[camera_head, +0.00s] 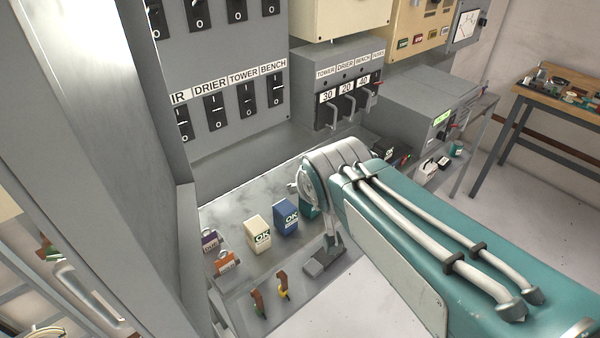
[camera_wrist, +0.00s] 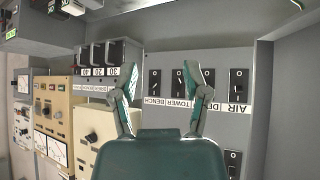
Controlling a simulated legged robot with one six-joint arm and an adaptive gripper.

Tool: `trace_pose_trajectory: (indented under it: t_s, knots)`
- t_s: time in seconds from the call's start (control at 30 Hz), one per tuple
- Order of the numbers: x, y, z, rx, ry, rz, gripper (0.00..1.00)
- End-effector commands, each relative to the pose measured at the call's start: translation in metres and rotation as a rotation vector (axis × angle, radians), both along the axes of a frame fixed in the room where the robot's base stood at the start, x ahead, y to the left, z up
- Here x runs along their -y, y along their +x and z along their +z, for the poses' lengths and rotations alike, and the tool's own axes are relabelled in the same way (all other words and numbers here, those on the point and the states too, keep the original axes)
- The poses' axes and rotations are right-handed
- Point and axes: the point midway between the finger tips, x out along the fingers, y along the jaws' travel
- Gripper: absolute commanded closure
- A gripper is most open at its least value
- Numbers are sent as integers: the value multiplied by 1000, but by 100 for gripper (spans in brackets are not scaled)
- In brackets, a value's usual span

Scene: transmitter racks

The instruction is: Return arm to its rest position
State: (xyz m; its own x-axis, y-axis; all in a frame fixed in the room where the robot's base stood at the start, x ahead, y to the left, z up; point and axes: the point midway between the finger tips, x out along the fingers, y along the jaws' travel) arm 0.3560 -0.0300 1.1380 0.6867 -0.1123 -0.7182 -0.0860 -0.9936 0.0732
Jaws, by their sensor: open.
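My teal arm (camera_head: 430,230) reaches from the lower right of the head view toward the grey bench, bent at a grey joint over it. In the wrist view my gripper (camera_wrist: 163,88) is open, its two worn teal fingers spread wide with nothing held between them. The wrist picture is upside down. Behind the fingers is the grey switch panel (camera_wrist: 220,112) with black switches and labels such as AIR, TOWER and BENCH. The fingers appear apart from the panel. In the head view my gripper cannot be made out clearly behind the arm.
The bench holds a cream box (camera_head: 258,232), a blue box (camera_head: 286,217), a purple padlock (camera_head: 210,240) and an orange padlock (camera_head: 227,263). A breaker box (camera_head: 336,88) with handles is behind. A grey cabinet edge (camera_head: 120,150) stands left. Floor (camera_head: 540,215) at right is clear.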

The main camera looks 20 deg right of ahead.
Motion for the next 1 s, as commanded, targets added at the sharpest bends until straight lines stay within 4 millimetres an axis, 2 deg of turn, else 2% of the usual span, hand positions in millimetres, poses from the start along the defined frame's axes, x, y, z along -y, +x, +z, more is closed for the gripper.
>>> trace_pose_trajectory:
  t_s: [0.13, 0.2, 0.27, 0.4, 0.53, 0.63, 1.0]
  knots:
    - [0, 0, 0, 0, 0, 0, 40]
    - [-2, -7, -2, -16, 5, 2, 40]
    - [-6, -22, -6, -51, 16, 7, 40]
    - [-20, -70, -20, -172, 52, 40, 40]
    - [-29, -100, -30, -252, 79, 68, 40]
    - [-31, -107, -33, -274, 84, 77, 40]
    - [-31, -106, -33, -273, 84, 76, 40]
